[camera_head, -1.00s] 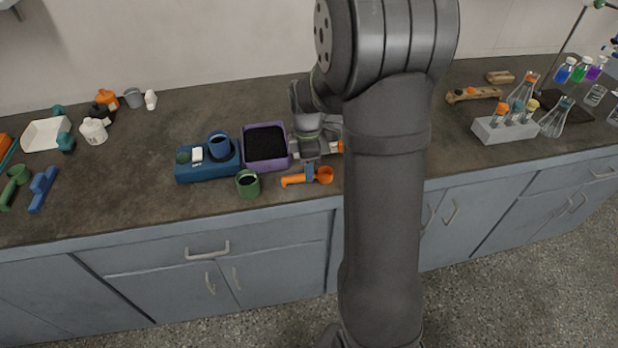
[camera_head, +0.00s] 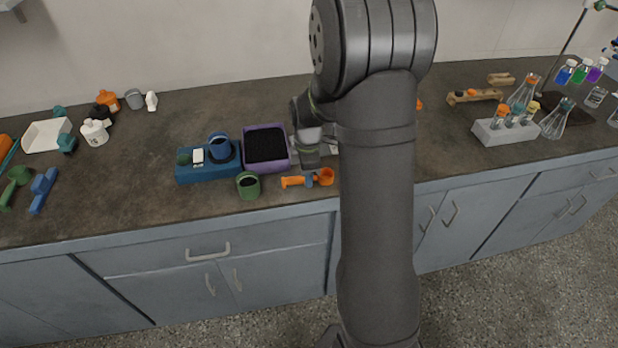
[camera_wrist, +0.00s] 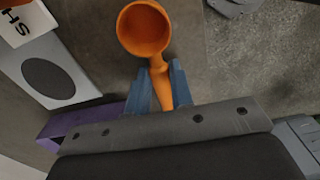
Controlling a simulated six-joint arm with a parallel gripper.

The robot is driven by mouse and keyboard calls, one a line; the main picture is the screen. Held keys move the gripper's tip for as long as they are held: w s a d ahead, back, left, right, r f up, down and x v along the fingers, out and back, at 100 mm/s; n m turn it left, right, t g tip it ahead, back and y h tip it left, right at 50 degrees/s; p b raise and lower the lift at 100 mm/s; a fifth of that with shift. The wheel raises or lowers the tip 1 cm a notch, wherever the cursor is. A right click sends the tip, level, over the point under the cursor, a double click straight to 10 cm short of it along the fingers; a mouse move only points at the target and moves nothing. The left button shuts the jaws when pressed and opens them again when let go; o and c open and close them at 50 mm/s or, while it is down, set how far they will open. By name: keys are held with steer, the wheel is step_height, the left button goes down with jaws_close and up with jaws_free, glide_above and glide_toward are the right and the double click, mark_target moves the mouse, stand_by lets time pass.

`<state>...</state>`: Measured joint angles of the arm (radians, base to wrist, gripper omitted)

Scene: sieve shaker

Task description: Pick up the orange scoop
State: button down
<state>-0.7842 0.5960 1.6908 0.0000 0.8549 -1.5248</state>
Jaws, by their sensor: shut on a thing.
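The orange scoop (camera_head: 327,177) is near the front edge of the counter, its round cup to the right and its handle to the left. My gripper (camera_head: 309,179) is over it, with its fingers at the handle. In the wrist view the scoop's cup (camera_wrist: 144,28) faces the camera, and its handle runs down between the two blue fingers of my gripper (camera_wrist: 161,86). The fingers are shut on the handle. I cannot tell whether the scoop touches the counter.
A purple tray (camera_head: 288,151) of dark grains stands just left of my gripper. A green cup (camera_head: 248,186) and a blue block (camera_head: 208,173) holding a blue cup (camera_head: 220,147) are further left. A test-tube rack (camera_head: 507,132) and flasks stand at the right.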

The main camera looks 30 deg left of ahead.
steer(key=shift+r, duration=0.1)
step_height(320, 180, up, 4)
steer(key=shift+f, duration=0.1)
steer(key=w+d+r, duration=0.2)
steer(key=d+r, duration=0.5)
steer(key=d, duration=0.4)
steer(key=shift+w+d, duration=0.2)
steer(key=shift+w, duration=0.05)
steer(key=c, duration=2.2)
jaws_free()
